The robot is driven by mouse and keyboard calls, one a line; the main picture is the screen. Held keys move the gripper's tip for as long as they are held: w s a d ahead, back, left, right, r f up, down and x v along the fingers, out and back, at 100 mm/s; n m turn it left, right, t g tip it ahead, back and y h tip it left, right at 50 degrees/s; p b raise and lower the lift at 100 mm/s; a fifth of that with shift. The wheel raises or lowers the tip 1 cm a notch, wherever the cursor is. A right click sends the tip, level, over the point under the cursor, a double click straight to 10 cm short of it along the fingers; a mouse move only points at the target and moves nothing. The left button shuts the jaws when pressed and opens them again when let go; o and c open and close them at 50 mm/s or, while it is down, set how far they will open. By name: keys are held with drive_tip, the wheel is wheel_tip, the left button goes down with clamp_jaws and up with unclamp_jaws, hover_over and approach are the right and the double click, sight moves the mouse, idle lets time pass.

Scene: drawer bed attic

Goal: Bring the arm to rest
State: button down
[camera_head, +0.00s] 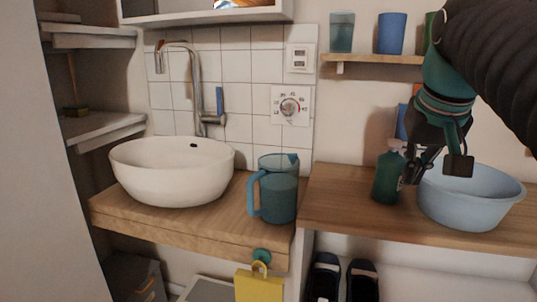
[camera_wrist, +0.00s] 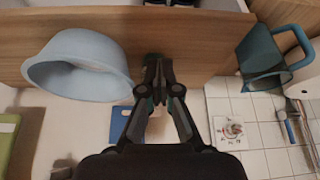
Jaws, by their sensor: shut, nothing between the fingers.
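My gripper (camera_head: 420,160) hangs at the right of the head view, at the end of my arm, with its fingers pointing down and to the left. It is close to a dark green bottle (camera_head: 387,178) and a light blue basin (camera_head: 466,207). I cannot tell whether it touches the bottle. In the wrist view my gripper (camera_wrist: 158,62) is shut, its fingertips together with nothing seen between them. The basin (camera_wrist: 78,65) lies left of the fingers there, and the bottle is mostly hidden behind them.
The basin and bottle stand on a wooden counter (camera_head: 335,210). A teal jug (camera_head: 278,195) and white sink bowl (camera_head: 170,172) stand to the left. A shelf (camera_head: 372,59) with cups hangs above, near my arm.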

drive_tip(key=s+a+f, duration=0.2)
drive_tip(key=s+f, duration=0.1)
drive_tip(key=f, duration=0.5)
drive_tip(key=s+a+f+n, duration=0.1)
drive_tip(key=s+a+f, duration=0.2)
drive_tip(key=f, duration=0.6)
drive_tip(key=s+a+f+n+y, duration=0.1)
drive_tip(key=s+a+f, duration=0.1)
drive_tip(key=s+f, duration=0.3)
wheel_tip(320, 180, down, 3)
drive_tip(key=shift+a+f+t, duration=0.2)
drive_tip(key=shift+t, duration=0.1)
